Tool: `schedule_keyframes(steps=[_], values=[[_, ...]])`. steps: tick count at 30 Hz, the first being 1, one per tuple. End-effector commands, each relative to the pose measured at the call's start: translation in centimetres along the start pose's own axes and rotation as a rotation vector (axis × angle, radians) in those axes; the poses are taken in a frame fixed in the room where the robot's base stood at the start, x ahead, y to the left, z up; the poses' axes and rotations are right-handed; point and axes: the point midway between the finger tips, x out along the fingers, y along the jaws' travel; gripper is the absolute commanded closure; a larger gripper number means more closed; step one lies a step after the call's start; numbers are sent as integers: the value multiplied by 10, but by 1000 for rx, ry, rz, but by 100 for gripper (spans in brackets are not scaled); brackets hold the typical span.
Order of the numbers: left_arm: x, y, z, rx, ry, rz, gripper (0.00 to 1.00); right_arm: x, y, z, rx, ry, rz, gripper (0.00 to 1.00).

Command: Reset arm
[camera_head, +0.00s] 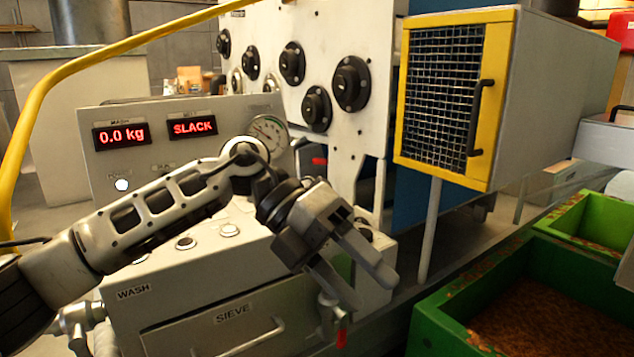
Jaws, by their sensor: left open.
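My left arm comes in from the lower left and reaches across the front of the grey control panel (100,150). My left gripper (372,292) is open and empty. Its two fingers point down and to the right, in front of the machine's right side. I see nothing between the fingers. My right gripper is not in the view. The panel's red displays read "0.0 kg" (121,135) and "SLACK" (192,127). A round gauge (270,131) is partly hidden behind my left wrist.
A yellow-framed mesh box (447,95) stands on a post at the upper right. Green crates (440,325) with brown contents are at the lower right. A yellow hose (90,57) arcs across the upper left. The sieve drawer (215,335) is below my arm.

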Motion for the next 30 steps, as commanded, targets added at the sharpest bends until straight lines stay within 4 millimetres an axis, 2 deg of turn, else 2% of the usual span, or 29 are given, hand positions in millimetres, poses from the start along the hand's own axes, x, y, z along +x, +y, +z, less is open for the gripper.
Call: schedule_keyframes(steps=[1,4,8,11,14,16,20,21,23,24,27,30], values=[[24,-6,-2,-20,-32,-167,41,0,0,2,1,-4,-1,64],[44,-24,3,-86,-144,-471,41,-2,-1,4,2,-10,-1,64],[44,-28,11,-247,-331,-828,41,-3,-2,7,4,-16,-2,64],[32,-10,16,-425,-498,-1063,41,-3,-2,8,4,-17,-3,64],[20,28,14,-647,-678,-1256,41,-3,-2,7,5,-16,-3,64],[14,65,6,-824,-808,-1363,41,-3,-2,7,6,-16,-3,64],[19,148,-31,-1200,-1048,-1489,41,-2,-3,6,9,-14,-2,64],[24,173,-48,-1322,-1117,-1508,41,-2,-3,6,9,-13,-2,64],[35,208,-76,-1500,-1210,-1518,41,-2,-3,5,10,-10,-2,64],[44,229,-97,-1616,-1266,-1513,41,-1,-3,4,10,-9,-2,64],[68,268,-151,-1882,-1380,-1477,41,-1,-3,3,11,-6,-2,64],[91,292,-201,-2101,-1458,-1417,41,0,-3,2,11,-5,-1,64]])
